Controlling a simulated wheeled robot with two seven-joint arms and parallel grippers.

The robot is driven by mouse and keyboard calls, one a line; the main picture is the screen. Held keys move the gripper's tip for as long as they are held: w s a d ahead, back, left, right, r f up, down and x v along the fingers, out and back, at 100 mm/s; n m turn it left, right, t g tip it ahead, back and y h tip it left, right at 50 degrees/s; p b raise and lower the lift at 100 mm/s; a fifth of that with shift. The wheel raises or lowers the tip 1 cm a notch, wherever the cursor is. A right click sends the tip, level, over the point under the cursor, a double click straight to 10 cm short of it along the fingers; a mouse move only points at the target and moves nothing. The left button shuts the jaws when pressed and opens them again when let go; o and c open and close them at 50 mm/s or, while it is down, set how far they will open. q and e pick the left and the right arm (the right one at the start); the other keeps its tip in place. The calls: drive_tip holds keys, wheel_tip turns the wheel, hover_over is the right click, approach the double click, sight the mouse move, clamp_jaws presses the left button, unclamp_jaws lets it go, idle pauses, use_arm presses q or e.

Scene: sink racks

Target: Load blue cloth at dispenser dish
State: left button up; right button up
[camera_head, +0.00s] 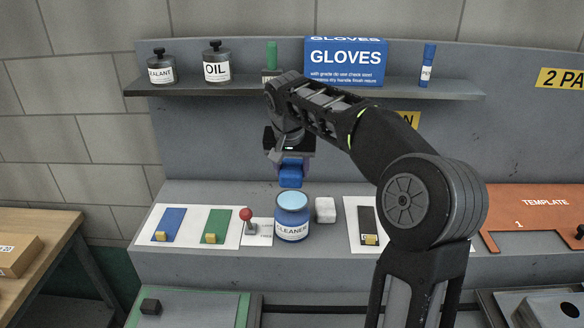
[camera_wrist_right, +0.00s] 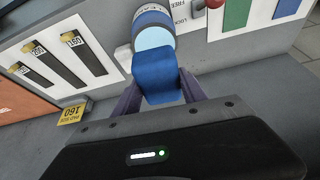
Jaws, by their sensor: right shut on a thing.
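My right gripper (camera_head: 290,163) is shut on a folded blue cloth (camera_head: 290,179). It holds the cloth above the blue jar labelled CLEANER (camera_head: 292,232), whose pale blue round dish top (camera_head: 291,200) faces up. In the head view a small gap shows between the cloth and the dish. In the wrist view the cloth (camera_wrist_right: 158,72) sits between the purple fingers and overlaps the lower part of the dish (camera_wrist_right: 154,39). Contact cannot be told from that view. My left gripper is not in view.
A red-knobbed lever (camera_head: 246,216) stands left of the jar, and a white block (camera_head: 325,210) right of it. Blue (camera_head: 169,221) and green (camera_head: 217,221) strips lie further left. A shelf (camera_head: 330,88) behind holds bottles and a GLOVES box (camera_head: 346,62).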

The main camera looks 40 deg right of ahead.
sight(292, 198)
drive_tip(key=shift+f+b, duration=1.9)
drive_tip(key=shift+f, duration=0.85)
drive_tip(key=shift+f+b, duration=0.9)
drive_tip(key=shift+f, duration=0.2)
drive_tip(key=shift+r+p, duration=2.75)
drive_tip(key=shift+r, duration=0.85)
